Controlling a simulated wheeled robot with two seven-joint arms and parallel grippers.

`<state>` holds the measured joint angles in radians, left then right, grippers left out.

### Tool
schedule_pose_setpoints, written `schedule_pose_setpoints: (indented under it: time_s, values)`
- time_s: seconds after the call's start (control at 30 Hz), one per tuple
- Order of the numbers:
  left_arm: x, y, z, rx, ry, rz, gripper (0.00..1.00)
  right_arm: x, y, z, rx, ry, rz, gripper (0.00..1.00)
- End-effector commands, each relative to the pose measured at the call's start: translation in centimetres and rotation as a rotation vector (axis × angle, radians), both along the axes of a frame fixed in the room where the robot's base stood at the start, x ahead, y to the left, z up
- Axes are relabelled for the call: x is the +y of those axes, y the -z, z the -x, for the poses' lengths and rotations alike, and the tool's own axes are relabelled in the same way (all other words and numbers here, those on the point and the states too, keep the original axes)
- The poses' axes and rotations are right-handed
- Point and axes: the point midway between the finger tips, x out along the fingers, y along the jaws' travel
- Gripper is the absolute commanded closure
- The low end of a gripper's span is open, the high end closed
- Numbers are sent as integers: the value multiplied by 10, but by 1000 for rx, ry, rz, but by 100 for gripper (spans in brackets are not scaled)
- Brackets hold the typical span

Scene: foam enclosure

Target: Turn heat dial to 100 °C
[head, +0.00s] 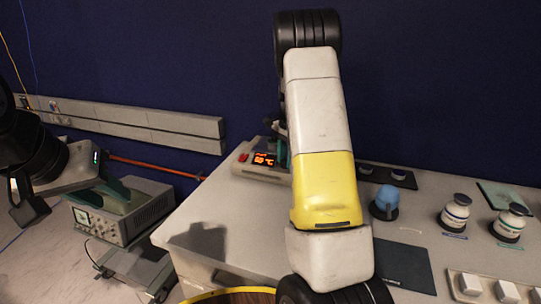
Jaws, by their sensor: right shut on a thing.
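The heating device (240,170) is a low pale unit on the far side of the worktop. Its lit orange display (264,160) seems to read about 60 °C; the digits are small. My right arm crosses the middle of the view and hides the device's right part, with the heat dial. Only a dark and teal edge of my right gripper (283,152) shows beside the arm. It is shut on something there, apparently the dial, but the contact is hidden. My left gripper (70,199) is open and empty at the left, away from the worktop.
A red switch (243,157) is left of the display. A blue-topped vessel (385,200) and two white jars (455,213) (510,222) stand to the right. An oscilloscope (125,213) stands at lower left. The worktop's left front is clear.

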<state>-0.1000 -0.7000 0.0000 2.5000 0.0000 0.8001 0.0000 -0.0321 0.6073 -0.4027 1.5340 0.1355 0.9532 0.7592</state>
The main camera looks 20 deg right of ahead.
Motion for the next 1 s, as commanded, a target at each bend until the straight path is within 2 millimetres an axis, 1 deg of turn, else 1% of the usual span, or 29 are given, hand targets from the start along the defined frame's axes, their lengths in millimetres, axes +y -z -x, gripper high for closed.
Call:
schedule_pose_setpoints:
  time_s: [0.3,0.8,0.83,0.87,0.9,0.93,1.0]
  values:
    - [0,0,0,0,0,0,64,1,0,0,0,104,-1,100]
    - [0,0,0,0,0,0,64,1,1,0,0,121,-1,100]
    - [0,0,0,0,0,0,64,1,1,0,0,121,-1,66]
    - [0,0,0,0,0,0,64,1,1,0,0,121,-1,60]
    - [0,0,0,0,0,0,64,1,1,0,0,120,-1,53]
    - [0,0,0,0,0,0,64,1,0,0,0,120,-1,48]
    - [0,0,0,0,0,0,64,1,0,0,-1,120,-1,48]
